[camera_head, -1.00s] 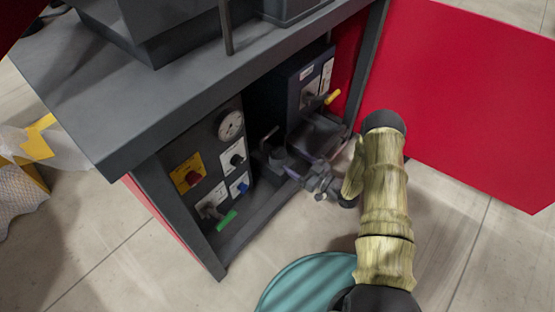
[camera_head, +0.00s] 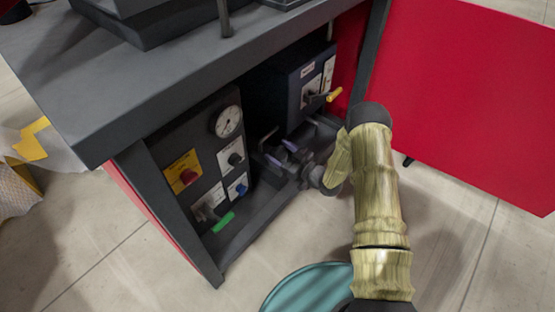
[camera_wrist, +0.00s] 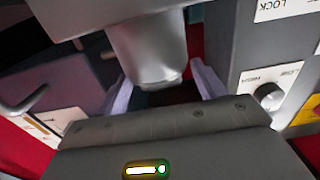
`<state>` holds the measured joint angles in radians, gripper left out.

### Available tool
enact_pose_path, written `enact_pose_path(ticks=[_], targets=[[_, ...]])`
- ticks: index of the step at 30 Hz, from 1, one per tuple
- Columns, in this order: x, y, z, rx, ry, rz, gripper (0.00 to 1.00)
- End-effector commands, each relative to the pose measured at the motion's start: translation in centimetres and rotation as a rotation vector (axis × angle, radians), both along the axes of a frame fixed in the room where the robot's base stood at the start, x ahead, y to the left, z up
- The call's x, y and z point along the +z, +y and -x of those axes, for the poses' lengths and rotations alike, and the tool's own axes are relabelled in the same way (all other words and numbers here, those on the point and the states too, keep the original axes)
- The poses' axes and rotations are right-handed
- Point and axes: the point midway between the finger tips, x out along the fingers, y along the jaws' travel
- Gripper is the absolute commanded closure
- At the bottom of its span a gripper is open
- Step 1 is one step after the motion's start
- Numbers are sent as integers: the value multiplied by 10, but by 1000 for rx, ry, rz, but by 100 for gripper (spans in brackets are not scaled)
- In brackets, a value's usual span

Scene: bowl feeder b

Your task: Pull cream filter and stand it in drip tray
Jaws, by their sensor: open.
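My gripper (camera_head: 281,153) reaches into the open cabinet and is open. In the wrist view its two pale fingers (camera_wrist: 162,90) lie on either side of a pale grey cylinder with a rounded end (camera_wrist: 148,50). The cylinder joins a broad grey block at the top of that view. It looks like the filter, but its cream colour is not clear in this light. I cannot tell whether either finger touches it. In the head view my gripper and wrist cover most of this spot. The drip tray is largely hidden behind my wrist and cannot be made out surely.
A control panel with a gauge (camera_head: 227,121), a red knob (camera_head: 188,177) and a green-handled valve (camera_head: 223,222) is left of my gripper. The grey top (camera_head: 150,110) overhangs. The red door (camera_head: 470,100) stands open at right.

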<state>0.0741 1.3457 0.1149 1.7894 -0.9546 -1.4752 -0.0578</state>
Motion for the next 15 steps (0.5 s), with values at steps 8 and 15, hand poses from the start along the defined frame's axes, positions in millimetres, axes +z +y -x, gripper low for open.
enact_pose_path(ticks=[8, 15], targets=[[-1, 22, -17, 1, -2, 1, 31], [0, 22, -17, 0, -1, 1, 31]])
